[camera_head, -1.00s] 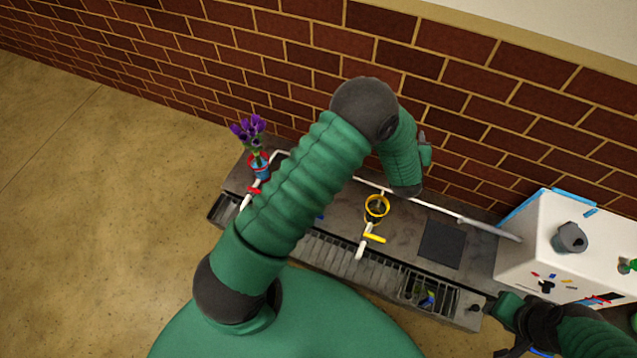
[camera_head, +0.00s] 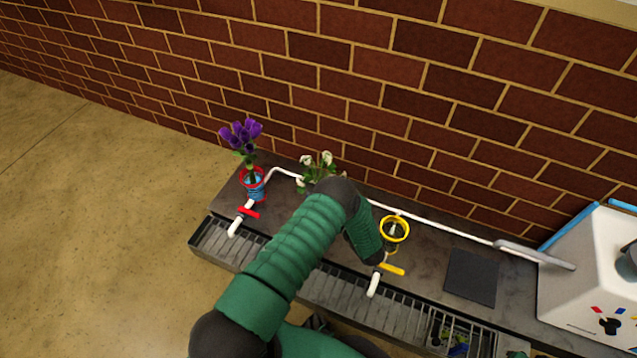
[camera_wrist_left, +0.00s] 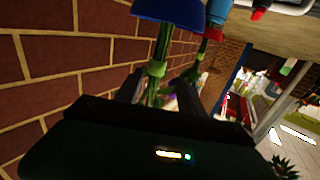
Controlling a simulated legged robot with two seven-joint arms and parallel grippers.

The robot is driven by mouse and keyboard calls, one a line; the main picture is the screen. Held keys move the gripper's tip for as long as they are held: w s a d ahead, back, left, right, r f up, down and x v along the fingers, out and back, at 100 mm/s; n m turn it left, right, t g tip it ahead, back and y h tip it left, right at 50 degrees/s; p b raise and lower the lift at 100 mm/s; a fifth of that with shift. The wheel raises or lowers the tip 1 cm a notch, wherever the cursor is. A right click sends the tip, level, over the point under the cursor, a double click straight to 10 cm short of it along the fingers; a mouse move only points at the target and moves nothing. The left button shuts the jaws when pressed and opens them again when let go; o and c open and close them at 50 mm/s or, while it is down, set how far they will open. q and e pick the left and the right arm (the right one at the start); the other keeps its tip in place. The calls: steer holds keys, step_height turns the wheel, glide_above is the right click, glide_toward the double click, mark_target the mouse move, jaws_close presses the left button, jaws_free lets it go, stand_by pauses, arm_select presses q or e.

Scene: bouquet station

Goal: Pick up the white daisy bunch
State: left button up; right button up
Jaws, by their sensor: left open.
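The white daisy bunch (camera_head: 318,168) stands at the back of the bench, against the brick wall, in the head view. My left arm hides its lower part and holder there. In the left wrist view, green stems with a light green tie (camera_wrist_left: 157,69) come out of a blue ring (camera_wrist_left: 168,11) and run between the dark fingers of my left gripper (camera_wrist_left: 160,90). The gripper is open around these stems; I cannot tell whether a finger touches them. The flower heads are hidden in that view. My right gripper is out of view.
Purple flowers (camera_head: 241,136) stand in a red-ringed blue holder (camera_head: 254,186) to the left. A yellow ring (camera_head: 394,228) and yellow valve (camera_head: 391,269) are right of my arm. A white pipe (camera_head: 430,222) runs along the back. A dark square (camera_head: 471,277) lies farther right.

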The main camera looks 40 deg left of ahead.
arm_select(q)
steer(key=b+x, duration=0.2)
steer(key=x, duration=0.1)
steer(key=w+b+x, duration=0.1)
steer(key=b+x, duration=0.1)
steer(key=shift+a, duration=0.25)
jaws_close()
